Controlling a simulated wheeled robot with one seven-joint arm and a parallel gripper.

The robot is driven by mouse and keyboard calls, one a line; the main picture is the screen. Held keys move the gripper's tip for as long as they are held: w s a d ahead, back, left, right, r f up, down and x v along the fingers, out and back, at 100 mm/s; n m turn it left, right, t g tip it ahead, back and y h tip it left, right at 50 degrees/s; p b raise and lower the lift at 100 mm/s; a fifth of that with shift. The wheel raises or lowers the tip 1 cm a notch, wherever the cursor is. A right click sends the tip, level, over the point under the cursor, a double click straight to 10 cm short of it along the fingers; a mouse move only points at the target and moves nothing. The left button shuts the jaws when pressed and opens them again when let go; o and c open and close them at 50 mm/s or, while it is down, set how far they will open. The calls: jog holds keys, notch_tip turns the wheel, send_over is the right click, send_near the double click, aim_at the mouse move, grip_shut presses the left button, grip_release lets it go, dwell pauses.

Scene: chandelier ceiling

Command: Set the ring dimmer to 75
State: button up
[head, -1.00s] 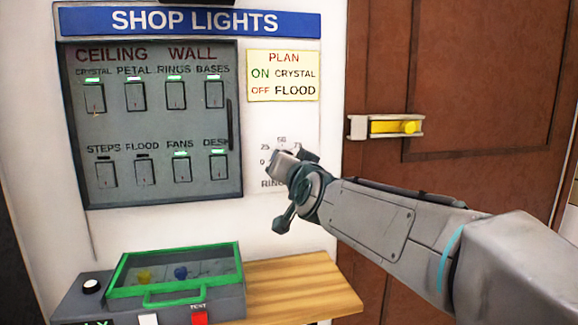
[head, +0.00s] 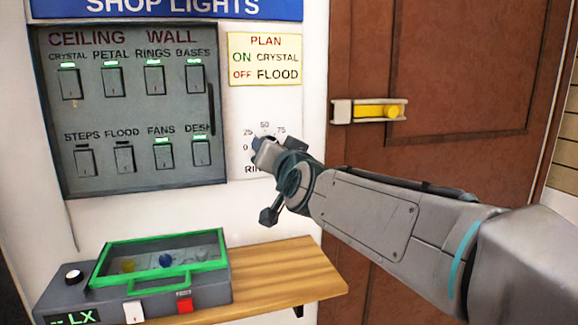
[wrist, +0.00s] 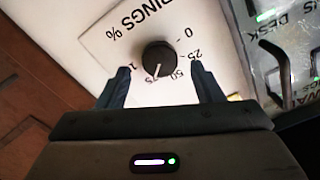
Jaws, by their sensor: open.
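The ring dimmer is a round black knob (wrist: 158,58) with a white pointer line, on a white plate (wrist: 105,38) marked RINGS %. In the wrist view its pointer lies close to the 75 mark. The marks 0, 25, 50 and 75 show; the last mark is partly hidden by a finger. My gripper (wrist: 160,67) is open, with one dark finger to each side of the knob and visible gaps between. I cannot tell whether the fingertips reach its depth. In the head view my gripper (head: 268,148) hides the knob and part of the scale.
A grey switch panel (head: 130,120) is left of the dimmer, under the SHOP LIGHTS sign (head: 190,8). A yellow plan note (head: 265,60) is above. Below are a wooden shelf (head: 280,275) and a green-rimmed box (head: 160,262). A brown door with a yellow bolt (head: 378,111) is right.

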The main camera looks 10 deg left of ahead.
jog(key=v, duration=1.1)
jog(key=d+f+g+h+p, duration=0.55)
jog(key=d+f+p, duration=0.3)
jog(key=d, duration=0.45)
jog(key=s+d+f+g+h+p, duration=0.2)
jog(key=s+d+f+g+p, duration=0.1)
jog(key=s+d, duration=0.4)
jog(key=s+d+f+m+g+h+p, duration=0.1)
jog(key=s+d+f+g+h+p, duration=0.1)
jog(key=s+d+f+g+p, duration=0.1)
jog(key=s+d+g+p, duration=0.1)
jog(key=s+d+p, duration=0.1)
jog(key=s+d, duration=0.1)
jog(key=shift+s+d+f, duration=0.4)
jog(key=shift+s, duration=0.2)
